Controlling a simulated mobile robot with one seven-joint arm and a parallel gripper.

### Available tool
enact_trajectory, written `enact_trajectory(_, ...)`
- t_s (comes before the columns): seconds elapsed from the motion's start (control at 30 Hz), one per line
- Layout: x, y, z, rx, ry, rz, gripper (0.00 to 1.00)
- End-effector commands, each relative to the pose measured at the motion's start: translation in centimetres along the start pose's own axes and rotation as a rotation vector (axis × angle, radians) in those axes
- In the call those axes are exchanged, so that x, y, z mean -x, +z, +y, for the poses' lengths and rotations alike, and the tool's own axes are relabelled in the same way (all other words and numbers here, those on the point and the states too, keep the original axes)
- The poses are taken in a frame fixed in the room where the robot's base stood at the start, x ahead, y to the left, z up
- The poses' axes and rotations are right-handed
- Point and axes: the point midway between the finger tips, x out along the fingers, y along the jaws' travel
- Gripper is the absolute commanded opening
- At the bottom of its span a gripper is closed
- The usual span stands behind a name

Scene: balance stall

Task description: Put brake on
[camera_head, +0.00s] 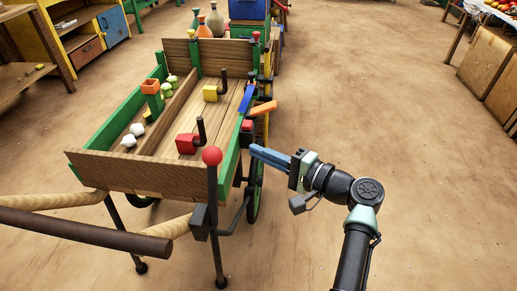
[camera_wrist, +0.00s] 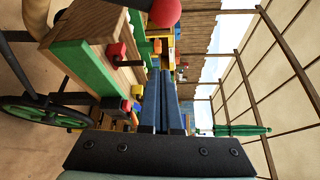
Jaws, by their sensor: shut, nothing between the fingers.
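A wooden cart (camera_head: 120,172) with green side boards stands left of my gripper. A dark upright rod topped by a red ball (camera_head: 212,157) is at its near right corner; the ball also shows at the top of the wrist view (camera_wrist: 165,12). An orange handle (camera_head: 263,108) sticks out at the cart's right side. I cannot tell which of these is the brake. My gripper (camera_head: 255,150) has blue fingers, shut and empty, pointing left toward the cart's right side, right of the red ball and apart from it. The fingers also show in the wrist view (camera_wrist: 160,80).
The cart bed holds a red block (camera_head: 187,144), a yellow block (camera_head: 210,93) and white balls (camera_head: 133,134). A cart wheel (camera_wrist: 45,112) is at the left in the wrist view. Brown floor is clear right of my arm. A table (camera_head: 490,60) stands at the far right.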

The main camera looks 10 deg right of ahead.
Motion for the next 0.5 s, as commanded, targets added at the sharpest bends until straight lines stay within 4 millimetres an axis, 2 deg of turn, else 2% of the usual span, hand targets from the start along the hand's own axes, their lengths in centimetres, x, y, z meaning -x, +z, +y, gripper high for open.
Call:
enact_trajectory(0.03,-1.2,0.0,0.2,0.002,0.001,-0.004,0.00)
enact_trajectory(0.33,-7.9,0.0,0.2,0.003,0.001,-0.003,0.00)
enact_trajectory(0.5,-6.7,1.9,-0.1,0.004,0.001,0.002,0.00)
